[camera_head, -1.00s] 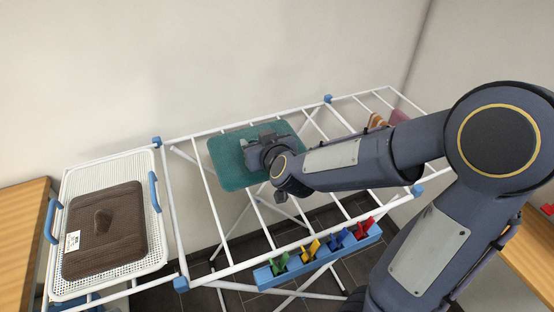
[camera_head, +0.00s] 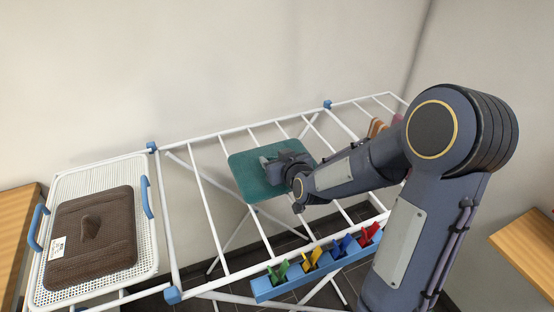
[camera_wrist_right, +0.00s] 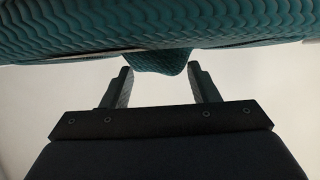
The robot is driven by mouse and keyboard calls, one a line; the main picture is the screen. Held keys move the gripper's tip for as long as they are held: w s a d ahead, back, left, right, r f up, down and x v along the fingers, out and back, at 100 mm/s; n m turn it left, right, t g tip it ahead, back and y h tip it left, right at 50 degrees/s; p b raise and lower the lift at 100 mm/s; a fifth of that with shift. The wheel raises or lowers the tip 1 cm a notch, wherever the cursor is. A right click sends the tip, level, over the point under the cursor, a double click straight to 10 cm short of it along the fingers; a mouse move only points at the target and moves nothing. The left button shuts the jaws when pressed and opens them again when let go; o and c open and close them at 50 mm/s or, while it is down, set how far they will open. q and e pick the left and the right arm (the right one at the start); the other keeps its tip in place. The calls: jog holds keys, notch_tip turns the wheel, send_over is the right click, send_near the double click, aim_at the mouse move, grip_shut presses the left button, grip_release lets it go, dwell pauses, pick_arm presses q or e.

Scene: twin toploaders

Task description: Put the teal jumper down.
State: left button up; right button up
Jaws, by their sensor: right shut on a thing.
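The teal jumper (camera_head: 250,183) is a flat folded pad over the middle of the white drying rack (camera_head: 221,250). My right gripper (camera_head: 276,166) is over it and holds it by a raised tab in its middle. In the right wrist view the quilted teal jumper (camera_wrist_right: 90,28) spans the top, its tab between the fingers of the right gripper (camera_wrist_right: 165,82). The gripper hides part of the jumper's right side. I cannot tell whether the jumper touches the bars. My left gripper is not in view.
A brown folded garment (camera_head: 90,255) with a tab lies on a white perforated tray (camera_head: 70,188) at the left. A blue holder (camera_head: 318,273) with coloured pegs sits on the rack's front rail. Reddish items (camera_head: 378,127) are at the right end. Bars left of the jumper are bare.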

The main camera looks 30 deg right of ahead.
jog(key=shift+f, duration=0.15)
jog(key=o, duration=1.2)
jog(key=shift+r, duration=0.3)
jog(key=s+a+r+g+y, duration=0.1)
jog(key=s+a+g, duration=0.1)
jog(key=s, duration=0.8)
jog(key=s+a+r+g+y, duration=0.1)
jog(key=s+a+g+y, duration=0.1)
jog(key=s, duration=0.8)
jog(key=s+a+r+m+g+y, duration=0.1)
jog(key=s+a+r+g, duration=0.1)
jog(key=s, duration=0.7)
jog(key=shift+s+a+g+y+p, duration=0.35)
jog(key=shift+a+g, duration=0.35)
jog(key=shift+g, duration=0.3)
